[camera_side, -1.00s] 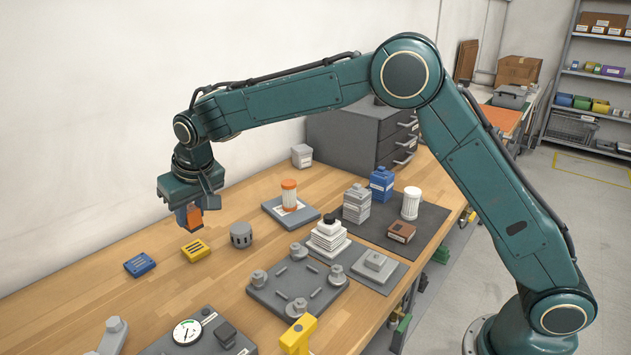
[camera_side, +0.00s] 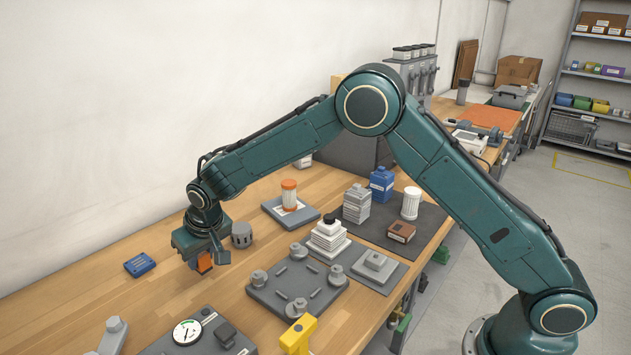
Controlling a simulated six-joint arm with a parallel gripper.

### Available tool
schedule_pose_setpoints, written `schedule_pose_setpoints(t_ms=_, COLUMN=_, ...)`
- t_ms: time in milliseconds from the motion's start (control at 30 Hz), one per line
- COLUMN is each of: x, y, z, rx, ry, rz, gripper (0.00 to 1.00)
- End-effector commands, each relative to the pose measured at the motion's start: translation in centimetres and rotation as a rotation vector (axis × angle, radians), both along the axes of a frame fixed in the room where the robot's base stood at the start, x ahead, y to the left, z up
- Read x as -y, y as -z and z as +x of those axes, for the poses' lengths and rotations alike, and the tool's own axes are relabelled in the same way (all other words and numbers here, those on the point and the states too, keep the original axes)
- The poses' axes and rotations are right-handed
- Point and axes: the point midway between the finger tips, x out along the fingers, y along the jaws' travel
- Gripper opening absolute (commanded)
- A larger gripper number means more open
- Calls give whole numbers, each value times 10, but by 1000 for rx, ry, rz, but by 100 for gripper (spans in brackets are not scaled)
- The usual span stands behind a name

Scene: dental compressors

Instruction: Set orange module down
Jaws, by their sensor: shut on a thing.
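The orange module (camera_side: 205,262) is held in my gripper (camera_side: 204,259), which is shut on it. Only part of the module shows below the teal gripper body. It is low at the wooden bench top (camera_side: 176,302), and I cannot tell if it touches the wood. A blue module (camera_side: 140,264) lies flat on the bench to the left of my gripper. The yellow module is hidden, with my gripper in front of its earlier spot.
A grey plate with knobs (camera_side: 296,283) lies close to the right of my gripper. A grey slotted cylinder (camera_side: 242,235) stands just behind it. A gauge panel (camera_side: 200,335) and a yellow tool (camera_side: 298,335) are in front. Bare wood lies to the left.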

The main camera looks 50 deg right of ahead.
Motion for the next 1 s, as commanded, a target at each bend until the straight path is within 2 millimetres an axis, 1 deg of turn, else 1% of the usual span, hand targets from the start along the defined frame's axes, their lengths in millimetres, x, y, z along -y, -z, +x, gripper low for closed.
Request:
schedule_pose_setpoints(t_ms=200, x=0, y=26, z=0, rx=-2, ry=-1, rz=-1, gripper=4)
schedule_pose_setpoints(t_ms=300, x=0, y=34, z=0, rx=-1, ry=0, rz=0, gripper=4)
schedule_pose_setpoints(t_ms=800, x=0, y=40, z=0, rx=0, ry=0, rz=0, gripper=4)
schedule_pose_setpoints(t_ms=833, x=0, y=40, z=0, rx=0, ry=0, rz=0, gripper=33)
schedule_pose_setpoints(t_ms=867, x=0, y=40, z=0, rx=0, ry=0, rz=0, gripper=39)
schedule_pose_setpoints(t_ms=900, x=0, y=39, z=0, rx=0, ry=0, rz=0, gripper=46)
schedule_pose_setpoints(t_ms=933, x=0, y=39, z=0, rx=0, ry=0, rz=0, gripper=49)
schedule_pose_setpoints(t_ms=1000, x=0, y=39, z=0, rx=0, ry=0, rz=0, gripper=49)
